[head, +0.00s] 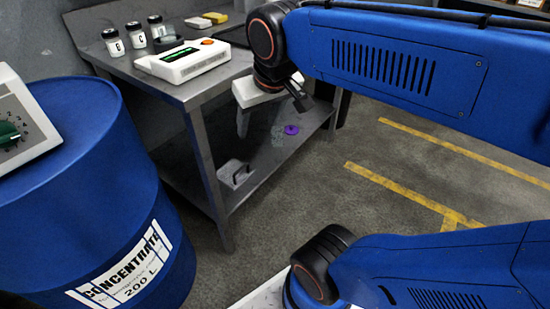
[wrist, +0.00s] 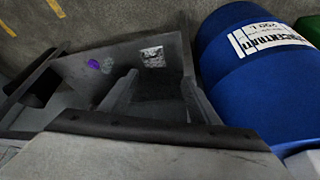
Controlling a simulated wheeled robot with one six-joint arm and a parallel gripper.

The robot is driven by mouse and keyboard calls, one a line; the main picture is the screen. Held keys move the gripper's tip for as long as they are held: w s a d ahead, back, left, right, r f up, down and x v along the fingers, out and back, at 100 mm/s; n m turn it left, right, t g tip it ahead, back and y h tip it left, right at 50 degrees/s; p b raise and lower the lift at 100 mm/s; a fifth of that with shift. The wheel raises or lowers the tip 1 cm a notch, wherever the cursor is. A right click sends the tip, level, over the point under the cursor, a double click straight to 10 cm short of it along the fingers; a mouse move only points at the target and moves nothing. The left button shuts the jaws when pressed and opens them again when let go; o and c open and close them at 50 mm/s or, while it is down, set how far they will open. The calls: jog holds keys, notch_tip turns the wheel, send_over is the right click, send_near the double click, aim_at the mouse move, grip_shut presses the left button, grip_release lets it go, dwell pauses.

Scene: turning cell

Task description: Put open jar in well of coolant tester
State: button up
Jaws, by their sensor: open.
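The coolant tester (head: 184,62) is a white box with a green display and an orange button, on the grey bench. Its well cannot be made out clearly. A faint clear shape (head: 278,135), perhaps the open jar, shows beside a purple piece (head: 291,130) low under the bench. In the wrist view a silvery patch (wrist: 152,57) lies near the purple piece (wrist: 93,64); I cannot tell whether it is the jar. My gripper (head: 311,98) is open in front of the bench, above and apart from the purple piece. Nothing shows held in it.
Lidded jars (head: 112,42) stand at the back left of the bench (head: 199,99). A blue concentrate drum (head: 95,190) stands close by at left; it also shows in the wrist view (wrist: 262,70). A pale bin (head: 234,173) sits on the lower shelf. Floor at right is clear.

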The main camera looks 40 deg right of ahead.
jog(key=s+f, duration=0.6)
jog(key=f, duration=0.1)
jog(key=shift+s+f+n, duration=0.15)
jog(key=shift+f+n, duration=0.15)
jog(key=shift+f, duration=0.05)
jog(key=shift+d, duration=0.1)
dwell(1.4)
